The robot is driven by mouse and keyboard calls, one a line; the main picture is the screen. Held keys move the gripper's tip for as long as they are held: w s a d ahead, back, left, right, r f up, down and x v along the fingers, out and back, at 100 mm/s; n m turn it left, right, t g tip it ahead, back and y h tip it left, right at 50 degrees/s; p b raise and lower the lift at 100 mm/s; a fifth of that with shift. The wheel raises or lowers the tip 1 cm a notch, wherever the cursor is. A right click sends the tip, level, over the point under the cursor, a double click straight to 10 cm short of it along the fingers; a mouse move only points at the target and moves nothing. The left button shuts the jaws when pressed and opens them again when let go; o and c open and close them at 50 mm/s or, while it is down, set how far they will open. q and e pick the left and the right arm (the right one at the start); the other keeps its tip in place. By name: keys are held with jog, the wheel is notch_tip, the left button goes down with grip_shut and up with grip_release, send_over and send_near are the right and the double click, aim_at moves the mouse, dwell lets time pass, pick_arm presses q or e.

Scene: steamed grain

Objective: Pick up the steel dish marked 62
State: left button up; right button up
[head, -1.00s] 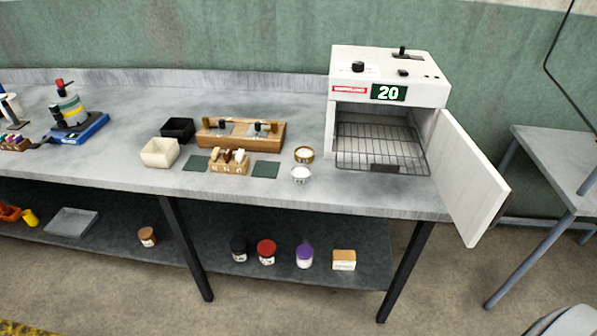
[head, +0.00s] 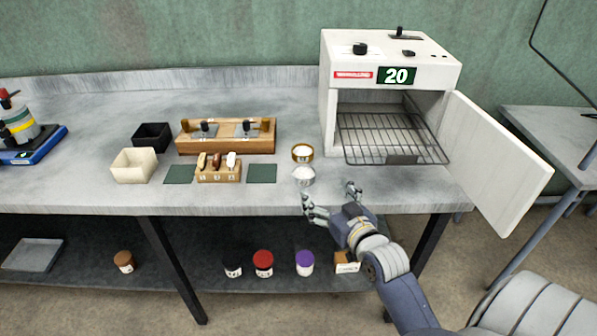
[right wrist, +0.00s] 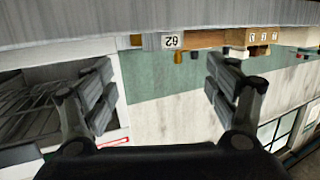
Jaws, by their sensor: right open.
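The steel dish (head: 303,176) stands near the bench's front edge in the head view, with pale contents. Its number is too small to read there. In the right wrist view, which is upside down, a white tag reading 62 (right wrist: 172,42) shows at the top, between my fingers; the dish around it is hard to make out. My right gripper (head: 330,196) is open and empty at the bench's front edge, just right of and in front of the dish. Its fingers also show spread in the right wrist view (right wrist: 160,92). My left gripper is out of view.
A brass dish (head: 302,152) stands just behind the steel one.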

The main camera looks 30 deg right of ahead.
aim_at(299, 166)
jog(key=x, duration=0.4)
jog(key=shift+r, duration=0.1)
jog(key=shift+w+d, duration=0.1)
jog(key=shift+w, duration=0.45)
jog(key=x, duration=0.3)
jog(key=p+x, duration=0.1)
jog(key=x, duration=0.1)
jog(key=shift+a, duration=0.3)
jog(key=shift+w+d+f, duration=0.1)
jog(key=shift+w+f, duration=0.25)
jog(key=shift+w, duration=0.05)
jog(key=shift+s, duration=0.1)
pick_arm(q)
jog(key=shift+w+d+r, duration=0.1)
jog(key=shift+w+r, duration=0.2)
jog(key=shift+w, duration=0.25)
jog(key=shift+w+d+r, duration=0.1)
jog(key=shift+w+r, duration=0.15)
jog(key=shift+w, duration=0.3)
pick_arm(e)
jog(key=c, duration=1.2)
